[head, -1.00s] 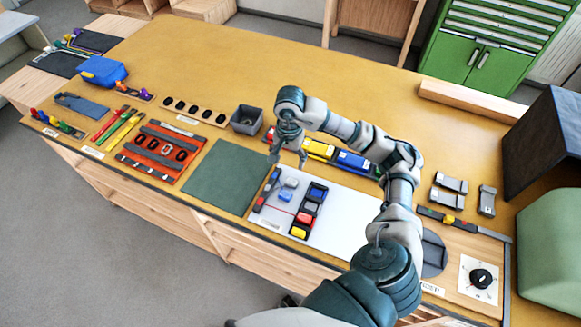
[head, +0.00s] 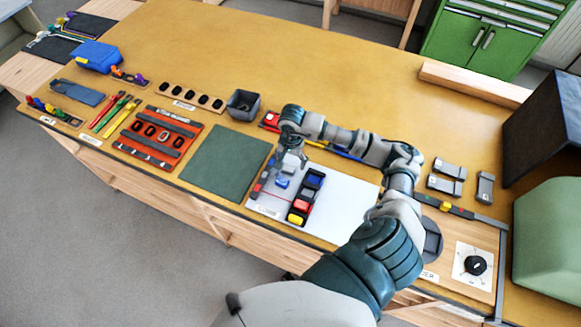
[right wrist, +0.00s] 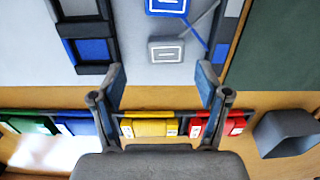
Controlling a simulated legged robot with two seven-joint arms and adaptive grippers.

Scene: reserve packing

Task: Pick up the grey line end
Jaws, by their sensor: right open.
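The grey line end (right wrist: 166,50) is a small grey block with a white-framed label, lying on the white board (right wrist: 135,20). In the right wrist view it lies just beyond the gap between the open fingers of my right gripper (right wrist: 163,82), roughly centred and not gripped. In the head view my right gripper (head: 290,164) is over the board's left part and largely hides the grey block. A blue block (right wrist: 167,5) with a white label lies close to it and also shows in the head view (head: 282,183). My left gripper is out of view.
A dark rack (head: 305,197) with blue, red and yellow blocks stands right of the gripper. A row of coloured blocks (right wrist: 153,127) and a grey bin (head: 243,104) are behind the board. A green mat (head: 226,165) lies left. The board's right part is clear.

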